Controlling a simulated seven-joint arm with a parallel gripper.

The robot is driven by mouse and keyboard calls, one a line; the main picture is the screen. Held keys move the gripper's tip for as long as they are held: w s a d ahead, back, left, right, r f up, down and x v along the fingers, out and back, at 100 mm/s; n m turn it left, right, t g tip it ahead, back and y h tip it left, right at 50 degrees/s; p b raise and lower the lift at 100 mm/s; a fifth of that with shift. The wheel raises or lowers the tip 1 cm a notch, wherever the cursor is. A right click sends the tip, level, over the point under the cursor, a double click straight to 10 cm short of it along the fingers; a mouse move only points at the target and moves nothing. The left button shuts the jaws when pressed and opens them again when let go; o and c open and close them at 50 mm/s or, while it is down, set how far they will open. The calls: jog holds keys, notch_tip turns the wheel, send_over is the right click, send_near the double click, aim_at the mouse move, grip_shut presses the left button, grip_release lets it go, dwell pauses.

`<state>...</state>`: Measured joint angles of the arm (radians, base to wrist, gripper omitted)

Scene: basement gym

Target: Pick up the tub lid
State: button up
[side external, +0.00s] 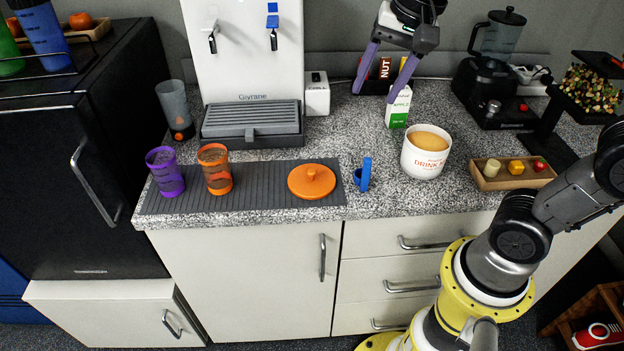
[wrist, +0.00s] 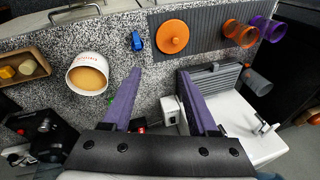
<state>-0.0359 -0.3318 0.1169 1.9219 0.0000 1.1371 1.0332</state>
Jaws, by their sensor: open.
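The orange tub lid (side external: 312,182) lies flat on the right part of a dark ribbed mat (side external: 262,200), its small round knob facing up. It also shows in the wrist view (wrist: 172,38), beyond my fingertips. My gripper (side external: 377,84) is open and empty, with two purple fingers, high over the back of the counter. It is behind, above and to the right of the lid, well apart from it. In the wrist view my gripper (wrist: 160,78) has its fingers spread wide with nothing between them.
A blue clip-like scoop (side external: 363,175) stands just right of the lid. A white tub (side external: 426,151) of tan powder is farther right. Orange (side external: 215,169) and purple (side external: 166,171) cups stand at the mat's left. A water dispenser (side external: 252,120) and a carton (side external: 398,108) are behind.

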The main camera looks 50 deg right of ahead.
jog(key=w+a+f+m+g, duration=0.1)
jog(key=w+f+m, duration=0.1)
jog(key=w, duration=0.5)
jog(key=g, duration=0.2)
send_over(312, 171)
notch_tip(312, 171, down, 14)
jog(key=shift+f, duration=3.45)
jog(key=shift+c, duration=0.2)
grip_shut()
